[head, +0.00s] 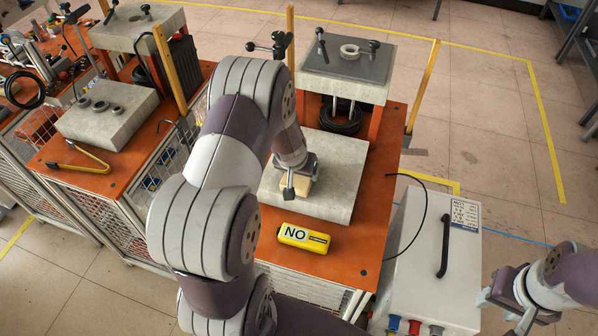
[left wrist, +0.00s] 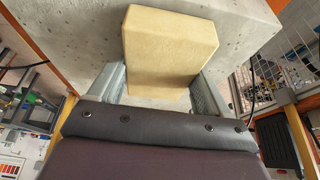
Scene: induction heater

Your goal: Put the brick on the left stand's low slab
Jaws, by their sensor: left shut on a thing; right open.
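The tan brick (head: 301,189) is between the fingers of my left gripper (head: 294,182), at the right stand's low slab (head: 338,205). In the left wrist view the brick (left wrist: 170,45) sits between the two fingers of the left gripper (left wrist: 160,88), with grey slab behind it. I cannot tell whether the brick touches that slab. The left stand's low slab (head: 127,118) is a pale block on the orange bench at the left, with several dark rings on it. My right gripper (head: 512,296) is open and empty at the lower right, away from both stands.
A yellow "NO" box (head: 303,238) lies on the orange top in front of the right slab. A yellow-handled tool (head: 85,160) lies before the left slab. Yellow posts (head: 170,68) and raised slabs (head: 348,62) stand behind. A grey cabinet (head: 432,262) is at right.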

